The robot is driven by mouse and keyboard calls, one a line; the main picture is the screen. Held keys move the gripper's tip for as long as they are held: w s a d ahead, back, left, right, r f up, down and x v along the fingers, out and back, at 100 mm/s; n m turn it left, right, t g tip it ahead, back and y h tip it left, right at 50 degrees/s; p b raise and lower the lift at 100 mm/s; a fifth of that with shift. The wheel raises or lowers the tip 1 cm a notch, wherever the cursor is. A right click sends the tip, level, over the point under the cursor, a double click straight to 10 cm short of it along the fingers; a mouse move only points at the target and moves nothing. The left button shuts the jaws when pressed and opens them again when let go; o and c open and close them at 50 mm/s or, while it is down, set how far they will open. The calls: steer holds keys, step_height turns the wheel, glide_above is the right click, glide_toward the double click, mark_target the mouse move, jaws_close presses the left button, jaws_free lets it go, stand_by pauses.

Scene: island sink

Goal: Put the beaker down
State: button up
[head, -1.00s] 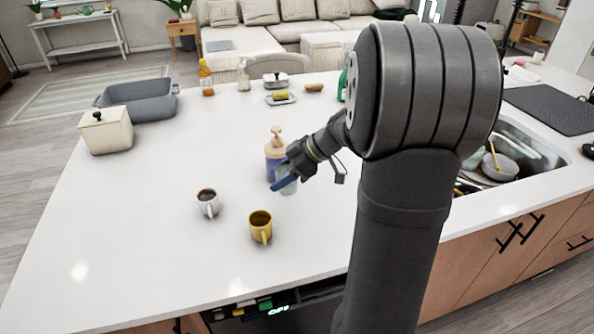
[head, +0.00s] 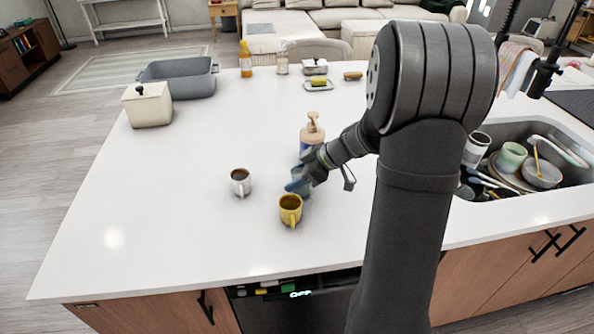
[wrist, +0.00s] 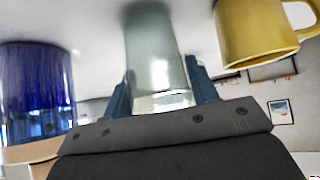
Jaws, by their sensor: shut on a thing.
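A translucent pale green beaker (wrist: 157,60) is between the two blue fingers of my gripper (wrist: 160,92), which is shut on it. In the head view, my gripper (head: 299,186) is low over the white counter, between the soap dispenser (head: 312,131) and the yellow mug (head: 290,210). The beaker is mostly hidden there behind the fingers. The wrist view looks upside down, with the counter at the top and the beaker's base close to it. I cannot tell whether the base touches the counter.
A white mug (head: 240,182) with dark contents stands left of my gripper. The yellow mug also shows close to the beaker in the wrist view (wrist: 252,32), and the dispenser's blue body (wrist: 35,90) is opposite. A sink (head: 530,165) holds dishes at right.

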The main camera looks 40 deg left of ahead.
steer(key=o, duration=1.1)
steer(key=shift+f, duration=0.1)
steer(key=shift+c, duration=0.2)
steer(key=shift+r, duration=0.2)
steer(key=v, duration=1.1)
steer(key=shift+o, duration=0.5)
steer(key=shift+w+d+r, duration=0.15)
steer(key=shift+d+r, duration=0.2)
